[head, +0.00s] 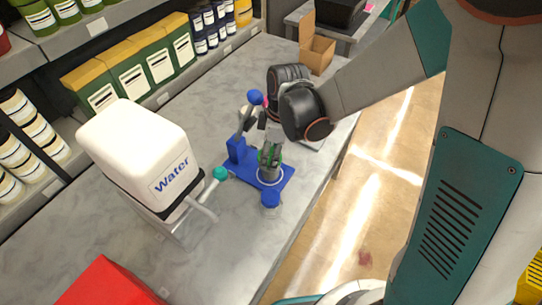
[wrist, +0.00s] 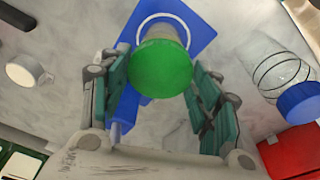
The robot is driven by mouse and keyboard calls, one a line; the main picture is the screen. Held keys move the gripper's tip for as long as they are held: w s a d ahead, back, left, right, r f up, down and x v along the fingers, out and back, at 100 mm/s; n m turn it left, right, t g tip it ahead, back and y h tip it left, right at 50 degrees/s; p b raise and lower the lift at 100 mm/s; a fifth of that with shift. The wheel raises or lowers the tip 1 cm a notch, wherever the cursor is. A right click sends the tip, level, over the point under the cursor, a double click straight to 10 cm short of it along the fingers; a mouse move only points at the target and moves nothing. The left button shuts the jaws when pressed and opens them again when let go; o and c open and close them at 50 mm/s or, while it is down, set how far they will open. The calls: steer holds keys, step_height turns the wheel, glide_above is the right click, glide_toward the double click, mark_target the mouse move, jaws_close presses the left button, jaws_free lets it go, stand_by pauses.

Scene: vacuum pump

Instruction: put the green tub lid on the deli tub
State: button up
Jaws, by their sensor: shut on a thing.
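The green lid (wrist: 160,68) is between my fingers in the wrist view, its round face toward the camera. The deli tub (wrist: 163,32) is a grey, see-through cup directly behind it, and the lid hides its rim. I cannot tell whether lid and tub touch. My gripper (head: 266,150) is directly over the tub, shut on the lid; the fingers largely hide the lid there. In the wrist view my gripper (wrist: 160,75) has one finger on each side.
A white water tank (head: 135,150) with a teal-handled tap (head: 220,173) stands left of the base. A clear jar with a blue cap (wrist: 300,102) and a white mug (wrist: 25,70) are nearby. The near tabletop (head: 240,235) is clear up to its right edge.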

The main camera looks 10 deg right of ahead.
mark_target(271, 156)
steer(key=shift+f, duration=0.9)
steer(key=shift+d, duration=0.1)
steer(key=shift+f+b, duration=0.45)
steer(key=shift+b, duration=0.1)
steer(key=shift+f, duration=0.2)
steer(key=o, duration=0.7)
steer(key=shift+r, duration=0.15)
